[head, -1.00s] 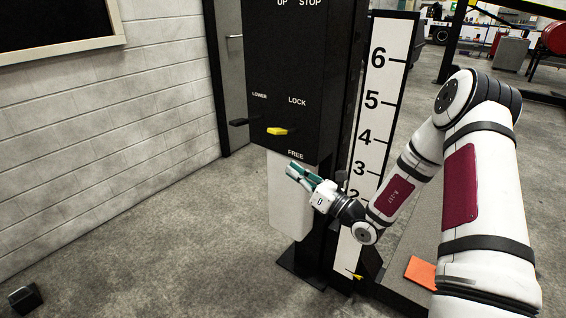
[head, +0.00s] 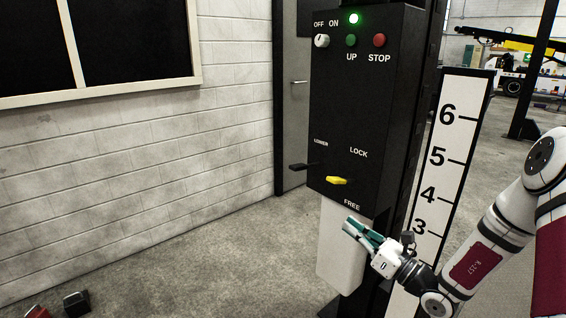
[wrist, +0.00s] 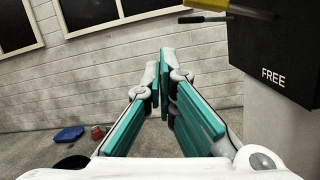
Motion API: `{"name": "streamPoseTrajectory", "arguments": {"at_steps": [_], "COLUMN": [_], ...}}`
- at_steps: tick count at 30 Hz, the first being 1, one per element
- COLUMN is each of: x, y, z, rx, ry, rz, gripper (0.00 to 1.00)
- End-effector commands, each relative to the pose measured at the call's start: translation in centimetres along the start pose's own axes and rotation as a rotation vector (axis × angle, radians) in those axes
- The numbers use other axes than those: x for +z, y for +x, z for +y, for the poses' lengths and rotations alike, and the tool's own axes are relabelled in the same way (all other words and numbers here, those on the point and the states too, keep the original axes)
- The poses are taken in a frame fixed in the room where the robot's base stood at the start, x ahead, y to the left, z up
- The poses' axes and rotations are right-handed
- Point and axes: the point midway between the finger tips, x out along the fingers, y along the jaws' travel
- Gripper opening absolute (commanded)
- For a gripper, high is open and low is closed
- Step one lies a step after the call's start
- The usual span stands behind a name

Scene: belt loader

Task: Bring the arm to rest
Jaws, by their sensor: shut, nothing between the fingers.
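My gripper (head: 353,226) is shut and empty in the head view, in front of the white lower panel of the control post and below the yellow lever. In the wrist view its teal fingers (wrist: 164,75) come together at the tips with nothing between them. My arm reaches in from the right edge of the head view, bent at the elbow.
The black control box (head: 362,110) carries a lit green lamp (head: 354,18), a yellow lever (head: 337,180) by LOCK and FREE, and a black LOWER lever (head: 303,167). A numbered scale board (head: 452,150) stands to its right. Open floor lies left.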

Motion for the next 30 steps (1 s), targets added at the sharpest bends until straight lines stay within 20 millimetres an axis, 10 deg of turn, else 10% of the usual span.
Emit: {"name": "streamPoseTrajectory", "arguments": {"at_steps": [6, 14, 21, 30], "x": [4.0, 6.5, 7.5, 8.7], "y": [2.4, 0.2, -5.2, -14.0], "z": [10.3, 22.0, 29.6, 33.8], "rx": [0.366, 0.801, 1.164, 1.553], "ry": [-0.202, -0.474, -0.747, -1.124], "rz": [0.119, 0.281, 0.435, 0.635], "gripper": [0.00, 0.00, 0.00, 0.00]}}
